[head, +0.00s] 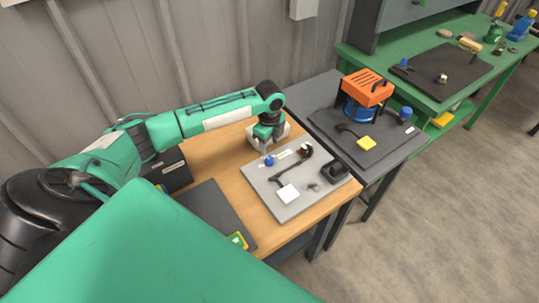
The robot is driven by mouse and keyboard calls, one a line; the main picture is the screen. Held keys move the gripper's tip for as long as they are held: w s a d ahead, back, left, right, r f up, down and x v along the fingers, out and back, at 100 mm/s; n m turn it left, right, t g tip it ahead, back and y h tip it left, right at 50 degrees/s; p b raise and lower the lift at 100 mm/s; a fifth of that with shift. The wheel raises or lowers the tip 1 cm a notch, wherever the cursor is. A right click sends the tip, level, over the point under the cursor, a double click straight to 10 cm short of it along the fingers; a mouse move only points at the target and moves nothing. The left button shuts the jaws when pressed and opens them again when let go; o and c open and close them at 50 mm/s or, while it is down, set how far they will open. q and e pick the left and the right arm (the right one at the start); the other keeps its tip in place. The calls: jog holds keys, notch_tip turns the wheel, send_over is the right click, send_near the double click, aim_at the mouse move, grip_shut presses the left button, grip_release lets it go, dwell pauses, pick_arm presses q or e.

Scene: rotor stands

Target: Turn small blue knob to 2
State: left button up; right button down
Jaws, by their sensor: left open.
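A small blue knob (269,160) sits near the left edge of a light grey panel (285,209) on the wooden table. My left gripper (265,148) points down just above and behind the knob. It is open, but its fingers are small here, and I cannot tell whether they touch the knob. The knob's pointer and any number marks are too small to read. My right gripper is not in view.
The panel also bears a black lever, a white square (288,193) and a black block (335,172). A dark table (390,157) to the right holds an orange and blue machine (366,92). Dark boxes (168,170) stand left of the panel.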

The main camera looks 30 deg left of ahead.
pick_arm(q)
notch_tip(320, 180, up, 7)
jog(key=b, duration=0.1)
jog(key=shift+f, duration=0.15)
jog(key=shift+f, duration=0.1)
dwell(0.4)
